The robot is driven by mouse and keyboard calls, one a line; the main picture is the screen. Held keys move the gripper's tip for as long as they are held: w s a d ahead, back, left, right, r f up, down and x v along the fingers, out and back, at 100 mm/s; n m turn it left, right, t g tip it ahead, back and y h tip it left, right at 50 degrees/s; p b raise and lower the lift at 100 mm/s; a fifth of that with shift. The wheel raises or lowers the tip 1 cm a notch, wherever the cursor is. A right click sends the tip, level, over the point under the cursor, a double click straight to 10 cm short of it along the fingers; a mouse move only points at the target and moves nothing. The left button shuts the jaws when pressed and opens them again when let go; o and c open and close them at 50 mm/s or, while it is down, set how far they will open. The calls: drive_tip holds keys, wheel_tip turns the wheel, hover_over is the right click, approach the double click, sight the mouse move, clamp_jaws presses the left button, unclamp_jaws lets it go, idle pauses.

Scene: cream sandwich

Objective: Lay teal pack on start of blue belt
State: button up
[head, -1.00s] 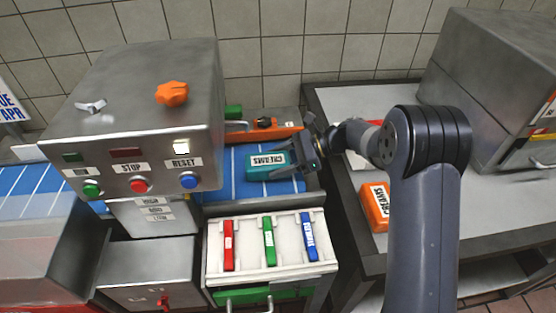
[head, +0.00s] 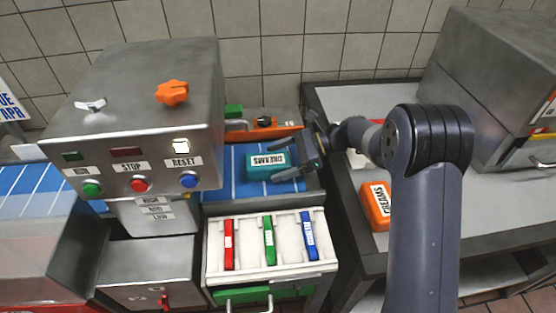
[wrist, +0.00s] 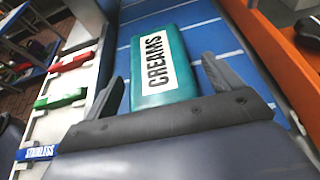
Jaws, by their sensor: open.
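The teal pack (head: 268,165), labelled CREAMS, lies flat on the blue belt (head: 236,186), near the belt's right end. It also shows in the wrist view (wrist: 161,66) with blue belt around it. My gripper (head: 312,153) is open at the right of the pack. In the wrist view my gripper's two fingers (wrist: 163,85) stand apart on either side of the pack's near end, with a visible gap at the right finger. The gap at the left finger is hard to judge.
A steel control box (head: 135,110) stands over the belt at left. A white tray (head: 250,262) with red, green and blue pieces is in front. An orange pack (head: 376,206) lies on the right-hand counter (head: 440,215). An orange rail (wrist: 285,60) borders the belt.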

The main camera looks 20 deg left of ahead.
drive_tip(key=v, duration=1)
drive_tip(key=shift+d+r, duration=0.1)
drive_tip(key=shift+d, duration=0.05)
drive_tip(key=x, duration=1)
drive_tip(key=r+p, duration=0.1)
drive_tip(key=r, duration=0.1)
drive_tip(key=r+p, duration=0.1)
drive_tip(key=p, duration=0.1)
drive_tip(key=shift+s+a+r, duration=0.1)
drive_tip(key=shift+a+r, duration=0.25)
drive_tip(key=shift+r+p, duration=0.55)
drive_tip(key=shift+r, duration=0.05)
